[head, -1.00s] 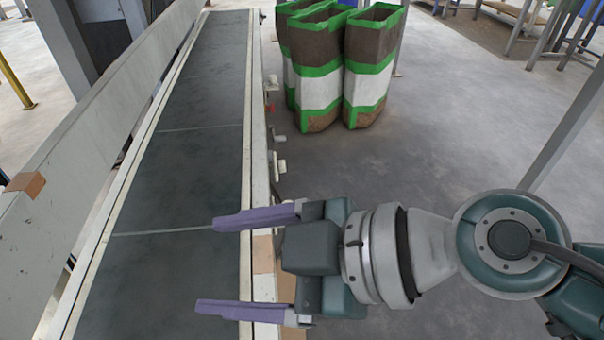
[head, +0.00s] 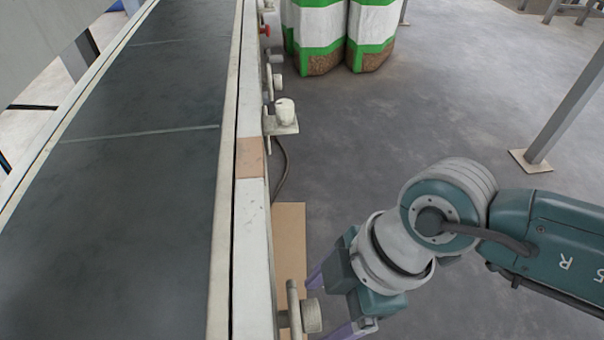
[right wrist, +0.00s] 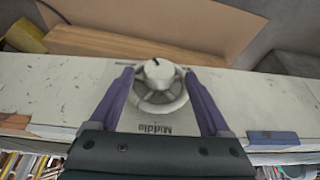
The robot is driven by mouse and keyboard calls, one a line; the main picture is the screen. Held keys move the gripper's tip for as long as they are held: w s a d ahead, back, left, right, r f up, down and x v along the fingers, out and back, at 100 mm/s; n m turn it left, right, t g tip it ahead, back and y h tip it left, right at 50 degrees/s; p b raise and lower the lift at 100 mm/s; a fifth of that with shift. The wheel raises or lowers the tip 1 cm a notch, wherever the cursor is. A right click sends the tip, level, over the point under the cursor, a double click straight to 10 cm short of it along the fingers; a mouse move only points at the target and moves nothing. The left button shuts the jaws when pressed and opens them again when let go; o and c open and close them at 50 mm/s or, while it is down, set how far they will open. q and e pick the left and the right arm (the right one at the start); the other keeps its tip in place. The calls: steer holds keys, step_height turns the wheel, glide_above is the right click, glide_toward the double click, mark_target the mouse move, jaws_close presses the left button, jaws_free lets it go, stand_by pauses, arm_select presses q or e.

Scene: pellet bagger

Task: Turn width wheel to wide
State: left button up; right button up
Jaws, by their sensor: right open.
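The width wheel (right wrist: 158,100) is a pale spoked handwheel with a white hub knob on the conveyor's side plate, with a short dark mark on its hub. A label reading "Middle" shows upside down beside it. In the head view the wheel (head: 292,310) is edge-on at the bottom, its knob facing right. My right gripper (right wrist: 159,75) is open, its purple fingers on either side of the wheel. I cannot tell whether they touch the rim. In the head view the right gripper (head: 320,308) is partly cut off beside the wheel. My left gripper is not in view.
The dark conveyor belt (head: 130,190) runs along the left, bordered by a pale rail (head: 253,230). A bracket with a white knob (head: 285,112) projects farther up the rail. Green-and-white bags (head: 345,30) stand at the back. The floor to the right is mostly clear.

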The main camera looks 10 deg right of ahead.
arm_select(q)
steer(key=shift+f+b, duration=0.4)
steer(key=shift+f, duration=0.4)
arm_select(e)
steer(key=shift+x, duration=1)
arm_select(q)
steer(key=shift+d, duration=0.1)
arm_select(e)
steer(key=shift+r, duration=0.1)
steer(key=shift+c, duration=0.3)
